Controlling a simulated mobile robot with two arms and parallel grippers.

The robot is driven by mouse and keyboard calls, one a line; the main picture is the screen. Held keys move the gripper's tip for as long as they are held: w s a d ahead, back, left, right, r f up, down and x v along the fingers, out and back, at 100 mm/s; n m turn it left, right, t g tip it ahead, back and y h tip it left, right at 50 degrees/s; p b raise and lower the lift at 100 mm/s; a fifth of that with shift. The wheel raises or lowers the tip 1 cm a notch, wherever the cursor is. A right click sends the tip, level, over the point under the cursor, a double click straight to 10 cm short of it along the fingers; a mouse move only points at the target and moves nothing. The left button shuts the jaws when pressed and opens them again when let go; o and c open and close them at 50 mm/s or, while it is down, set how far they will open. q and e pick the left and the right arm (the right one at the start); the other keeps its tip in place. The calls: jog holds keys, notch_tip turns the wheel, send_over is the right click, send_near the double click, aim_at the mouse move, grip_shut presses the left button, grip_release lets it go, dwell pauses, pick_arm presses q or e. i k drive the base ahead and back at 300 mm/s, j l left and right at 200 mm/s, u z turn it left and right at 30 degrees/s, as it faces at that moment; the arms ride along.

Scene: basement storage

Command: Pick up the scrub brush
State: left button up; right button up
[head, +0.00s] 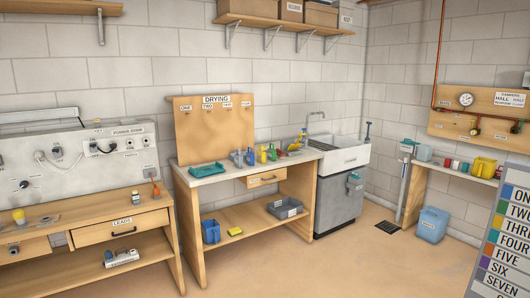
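I cannot make out for certain which item is the scrub brush. Small coloured things stand on the workbench's pale top (226,178) beside the sink. They include a teal tray-like thing (207,170), blue items (249,157), a yellow bottle-like thing (263,154) and a green one (272,153). A small flat yellow thing (235,231) lies on the bench's lower shelf (255,226); it is too small to name. Neither of my grippers is in view.
A white sink (346,158) on a grey cabinet (338,203) adjoins the bench. A blue caddy (211,231) and grey bin (285,208) sit on the lower shelf. A blue bin (432,225) stands right. A labelled board (502,245) blocks the right foreground. The middle floor is clear.

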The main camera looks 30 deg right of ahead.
aim_at(280, 154)
jog(key=i+j+z, duration=0.15)
jog(key=i, duration=0.4)
jog(key=i+j+z, duration=0.1)
jog(key=i, duration=0.45)
jog(key=i+l+z, duration=0.15)
jog(key=i+z, duration=0.55)
jog(key=z, duration=0.25)
jog(key=i+j+z, duration=0.1)
jog(key=i+z, duration=0.35)
jog(key=i+l+z, duration=0.1)
jog(key=i, duration=0.25)
jog(key=i+l+z, duration=0.1)
jog(key=i, duration=0.3)
jog(key=i+l+u, duration=0.2)
jog(key=u, duration=0.3)
jog(key=i+l+u, duration=0.3)
jog(key=u, duration=0.2)
jog(key=i+l+u, duration=0.25)
jog(key=l+u, duration=0.25)
jog(key=j, duration=0.1)
